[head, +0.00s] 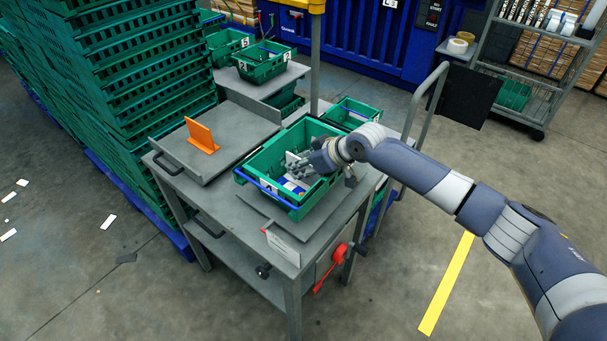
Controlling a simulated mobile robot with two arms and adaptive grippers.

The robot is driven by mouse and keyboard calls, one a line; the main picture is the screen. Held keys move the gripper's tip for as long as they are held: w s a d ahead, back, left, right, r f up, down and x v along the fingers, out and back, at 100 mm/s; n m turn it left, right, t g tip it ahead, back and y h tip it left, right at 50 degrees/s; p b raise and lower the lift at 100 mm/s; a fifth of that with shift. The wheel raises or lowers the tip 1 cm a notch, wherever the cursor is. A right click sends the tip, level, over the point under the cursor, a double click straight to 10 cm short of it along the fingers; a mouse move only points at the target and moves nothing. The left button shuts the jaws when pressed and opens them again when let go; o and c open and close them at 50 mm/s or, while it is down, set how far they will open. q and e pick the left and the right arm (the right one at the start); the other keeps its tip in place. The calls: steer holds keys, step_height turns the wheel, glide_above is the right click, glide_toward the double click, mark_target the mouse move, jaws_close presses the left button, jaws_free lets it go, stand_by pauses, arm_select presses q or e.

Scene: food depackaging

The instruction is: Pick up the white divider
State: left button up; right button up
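My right gripper (300,167) reaches from the right into a green crate (248,166) on the grey workbench. A small white upright piece, which looks like the white divider (291,158), shows inside the crate right at the fingertips. The fingers overlap it in the picture, and I cannot tell whether they are open or closed on it. White and blue items (293,186) lie in the crate below the gripper. The gripper and wrist hide the crate's right part. My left gripper is not in view.
An orange upright plate (201,136) stands on the grey tray (225,148) left of the crate. More green crates (263,62) stand behind. Tall stacks of green crates (120,90) are close on the left. A metal rail (411,110) rises behind my arm.

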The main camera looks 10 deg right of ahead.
steer(key=shift+c, duration=0.5)
jaws_close()
